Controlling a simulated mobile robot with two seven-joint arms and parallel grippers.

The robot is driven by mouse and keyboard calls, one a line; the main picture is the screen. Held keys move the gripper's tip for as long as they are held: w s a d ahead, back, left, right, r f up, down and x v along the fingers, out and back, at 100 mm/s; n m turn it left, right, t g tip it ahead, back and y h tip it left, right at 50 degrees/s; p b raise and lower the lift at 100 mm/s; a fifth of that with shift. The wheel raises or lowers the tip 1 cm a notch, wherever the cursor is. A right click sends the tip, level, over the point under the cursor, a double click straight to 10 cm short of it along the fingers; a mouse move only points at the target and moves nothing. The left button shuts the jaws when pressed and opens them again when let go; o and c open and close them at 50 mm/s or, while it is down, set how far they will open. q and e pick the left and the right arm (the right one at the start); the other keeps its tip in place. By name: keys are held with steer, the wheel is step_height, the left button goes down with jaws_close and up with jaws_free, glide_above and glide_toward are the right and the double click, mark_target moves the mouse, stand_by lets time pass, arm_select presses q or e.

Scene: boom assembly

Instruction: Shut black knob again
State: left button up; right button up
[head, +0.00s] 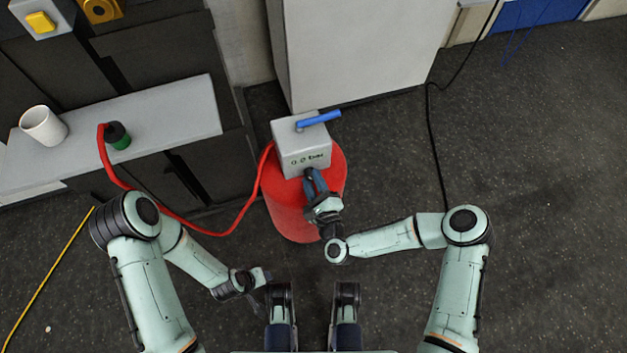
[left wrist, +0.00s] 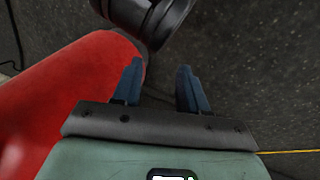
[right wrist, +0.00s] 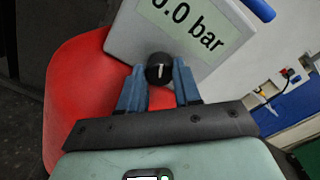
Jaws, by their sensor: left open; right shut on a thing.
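The black knob (right wrist: 159,69) sits on the front of a grey box (head: 299,146), below its display, which reads 0.0 bar in the right wrist view. The knob carries a white mark that stands nearly upright. My right gripper (right wrist: 160,88) is shut on the knob, with a blue finger on either side. In the head view my right gripper (head: 314,180) hides most of the knob. My left gripper (left wrist: 158,82) is open and empty, low in front of the red drum; it also shows in the head view (head: 263,276).
The grey box stands on a red drum (head: 300,212) and has a blue lever (head: 319,120) on top. A red hose (head: 240,215) runs from the box to a black and green fitting (head: 118,136) on a grey shelf (head: 180,115). A white cup (head: 43,126) stands there too.

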steer(key=n, duration=0.3)
steer(key=shift+p, duration=0.3)
steer(key=n, duration=0.3)
steer(key=shift+p, duration=0.3)
steer(key=n, duration=0.3)
steer(key=shift+n+h, duration=0.3)
steer(key=shift+n, duration=0.1)
steer(key=n, duration=0.3)
steer(key=shift+n+p, duration=0.3)
steer(key=shift+p, duration=0.05)
steer(key=n, duration=0.3)
steer(key=shift+n, duration=0.3)
arm_select(q)
steer(key=shift+g+h, duration=0.3)
steer(key=shift+g, duration=0.2)
steer(key=shift+s+d+r, duration=0.4)
steer(key=shift+s+r, duration=0.2)
steer(key=shift+s, duration=0.25)
steer(key=shift+s+d+r, duration=0.4)
steer(key=shift+s+r, duration=0.2)
steer(key=shift+s, duration=0.2)
arm_select(e)
steer(key=shift+n+t, duration=0.3)
steer(key=shift+n, duration=1.6)
